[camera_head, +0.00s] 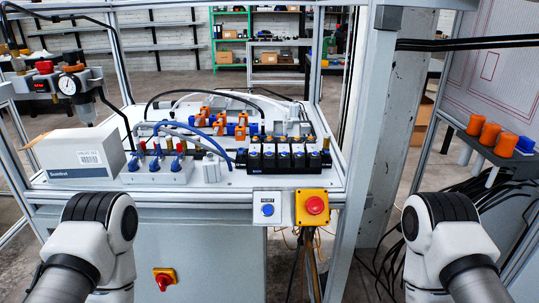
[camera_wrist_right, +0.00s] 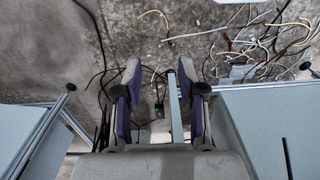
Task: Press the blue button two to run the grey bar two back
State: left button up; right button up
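A row of black valves (camera_head: 290,158) with small blue parts on top stands at the right of the white table. I cannot tell which blue part is button two. A separate round blue button (camera_head: 267,210) is on a white plate on the table's front edge. Grey and silver bar-like parts (camera_head: 292,127) lie behind the valves, partly hidden by hoses; I cannot tell which is bar two. My right gripper (camera_wrist_right: 159,70) is open and empty, its fingers apart above floor and cables. My left gripper is not in view; only arm links show, in front of the table.
A red stop button on a yellow box (camera_head: 315,205) is beside the blue button. A white carton (camera_head: 80,155) and a manifold with blue hoses (camera_head: 157,168) are at the left. A frame post (camera_head: 362,130) rises at the right. Loose cables (camera_wrist_right: 265,45) lie on the floor.

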jog(key=shift+a, duration=0.1)
grip_shut()
dwell(1.3)
